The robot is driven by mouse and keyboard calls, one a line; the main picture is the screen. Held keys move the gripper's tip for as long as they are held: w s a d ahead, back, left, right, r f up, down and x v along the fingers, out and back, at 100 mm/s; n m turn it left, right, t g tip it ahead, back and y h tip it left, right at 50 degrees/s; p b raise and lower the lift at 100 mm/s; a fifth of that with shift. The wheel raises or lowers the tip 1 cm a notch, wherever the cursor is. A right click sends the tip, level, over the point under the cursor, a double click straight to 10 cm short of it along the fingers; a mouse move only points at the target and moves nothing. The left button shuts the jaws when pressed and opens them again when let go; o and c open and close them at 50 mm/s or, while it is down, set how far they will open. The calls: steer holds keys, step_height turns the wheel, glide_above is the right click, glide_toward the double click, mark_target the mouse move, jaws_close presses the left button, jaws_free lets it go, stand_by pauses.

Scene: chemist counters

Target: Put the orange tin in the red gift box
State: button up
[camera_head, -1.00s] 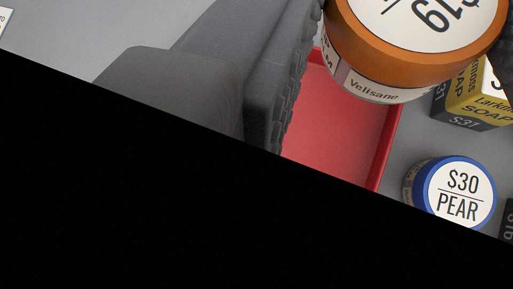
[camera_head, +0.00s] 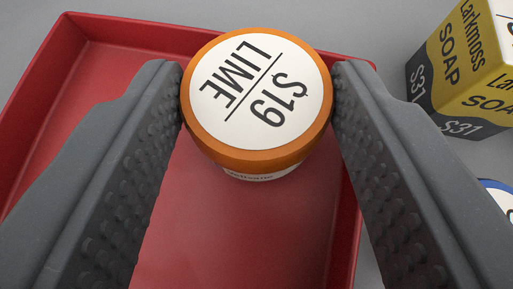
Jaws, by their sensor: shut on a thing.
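The orange tin (camera_head: 258,100), with a white lid label reading "$19 LIME", is between the two dark grey fingers of my gripper (camera_head: 258,100). My gripper is shut on it, one finger against each side. The red gift box (camera_head: 75,110) is open and lies below the tin and the fingers. The tin appears over the box's floor, near its far wall. I cannot tell whether the tin's base touches the floor. The fingers hide parts of the box's left and right sides.
A yellow and black soap box (camera_head: 465,75) stands on the grey counter to the right of the red box. Part of a blue-rimmed tin (camera_head: 499,196) shows at the right edge, partly hidden by my right finger.

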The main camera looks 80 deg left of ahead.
steer(key=shift+f, duration=0.6)
steer(key=shift+f, duration=0.1)
steer(key=o, duration=0.7)
steer(key=shift+d+r, duration=0.3)
steer(key=p+v, duration=0.1)
steer(key=v, duration=1)
steer(key=shift+s+d+p, duration=0.1)
steer(key=shift+d+p, duration=0.05)
steer(key=shift+p, duration=0.25)
